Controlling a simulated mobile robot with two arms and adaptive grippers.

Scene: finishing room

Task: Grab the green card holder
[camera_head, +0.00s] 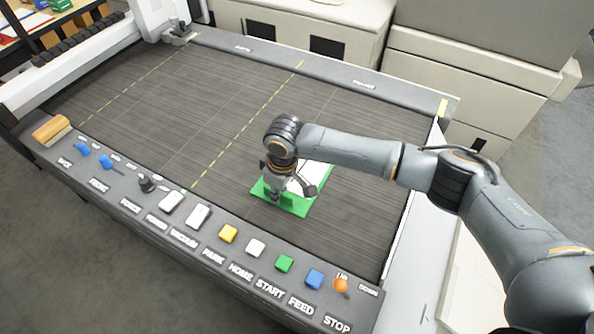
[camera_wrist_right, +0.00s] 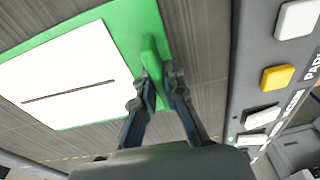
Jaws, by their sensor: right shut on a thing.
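The green card holder (camera_head: 291,205) lies on the dark machine bed, with a white card (camera_head: 317,174) on it. In the right wrist view the green card holder (camera_wrist_right: 115,18) shows its flat base, an upright green tab and the white card (camera_wrist_right: 65,75) with a dark line across it. My right gripper (camera_head: 275,196) reaches down over the holder's near left part and hides some of it. In the right wrist view my right gripper (camera_wrist_right: 161,88) is shut on the upright green tab. My left gripper is in neither view.
A control panel runs along the bed's front edge, with a yellow button (camera_head: 228,234), a green button (camera_head: 284,263), a blue button (camera_head: 314,279) and an orange knob (camera_head: 341,285). A wooden-handled brush (camera_head: 51,129) sits at its left end. The bed's left part is clear.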

